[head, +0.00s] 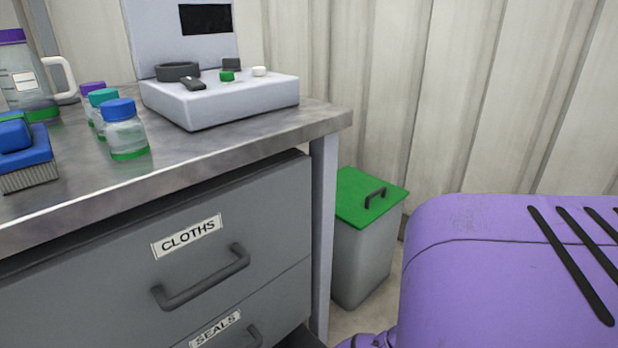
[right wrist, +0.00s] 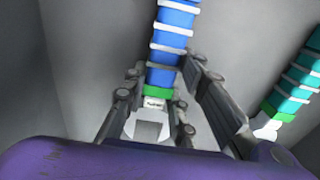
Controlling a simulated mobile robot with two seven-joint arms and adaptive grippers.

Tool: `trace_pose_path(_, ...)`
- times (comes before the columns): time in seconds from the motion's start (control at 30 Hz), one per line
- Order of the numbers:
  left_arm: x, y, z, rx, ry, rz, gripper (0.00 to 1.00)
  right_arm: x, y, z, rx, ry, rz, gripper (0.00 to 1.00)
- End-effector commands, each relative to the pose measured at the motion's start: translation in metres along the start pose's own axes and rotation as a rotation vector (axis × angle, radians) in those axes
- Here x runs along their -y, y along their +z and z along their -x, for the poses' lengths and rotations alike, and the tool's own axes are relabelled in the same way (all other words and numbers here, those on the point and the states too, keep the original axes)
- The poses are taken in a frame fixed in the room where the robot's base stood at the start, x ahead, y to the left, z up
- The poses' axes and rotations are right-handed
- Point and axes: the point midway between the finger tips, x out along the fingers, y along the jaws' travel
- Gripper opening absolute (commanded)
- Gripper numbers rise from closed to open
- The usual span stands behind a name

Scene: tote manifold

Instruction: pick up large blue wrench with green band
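The large blue wrench (right wrist: 172,45) shows in the right wrist view. Its handle is blue with white bands, and a green band (right wrist: 158,91) sits near a pale label and a grey jaw end (right wrist: 148,125). My right gripper (right wrist: 165,68) has one finger on each side of the handle, spread apart. I cannot tell whether the fingers touch it. The wrench is not visible in the head view. My left gripper is in neither view.
A teal wrench (right wrist: 296,82) with a green band lies right of the blue one, between grey walls. The head view shows a metal bench (head: 185,150) with bottles, a CLOTHS drawer (head: 120,265), a SEALS drawer (head: 285,310) below, and a green-lidded bin (head: 362,255).

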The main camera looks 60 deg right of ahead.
Motion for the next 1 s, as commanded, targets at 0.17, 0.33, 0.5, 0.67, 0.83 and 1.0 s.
trace_pose_path(0.17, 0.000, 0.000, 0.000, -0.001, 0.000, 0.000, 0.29, 0.000, 0.000, 0.000, 0.000, 0.000, 0.000, 0.00)
trace_pose_path(0.33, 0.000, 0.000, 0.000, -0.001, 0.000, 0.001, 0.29, 0.000, 0.000, 0.000, 0.000, 0.000, 0.000, 0.00)
trace_pose_path(0.5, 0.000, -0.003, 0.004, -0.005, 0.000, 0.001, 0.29, 0.000, 0.000, 0.008, -0.001, -0.001, 0.000, 0.00)
trace_pose_path(0.67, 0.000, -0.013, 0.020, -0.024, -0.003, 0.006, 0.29, 0.000, -0.001, 0.038, -0.004, -0.002, -0.001, 0.00)
trace_pose_path(0.83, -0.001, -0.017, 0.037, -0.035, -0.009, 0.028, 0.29, 0.000, -0.001, 0.074, -0.004, -0.002, -0.001, 0.00)
trace_pose_path(1.0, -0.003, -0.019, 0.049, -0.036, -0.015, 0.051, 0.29, 0.000, -0.001, 0.099, -0.004, -0.002, -0.001, 0.00)
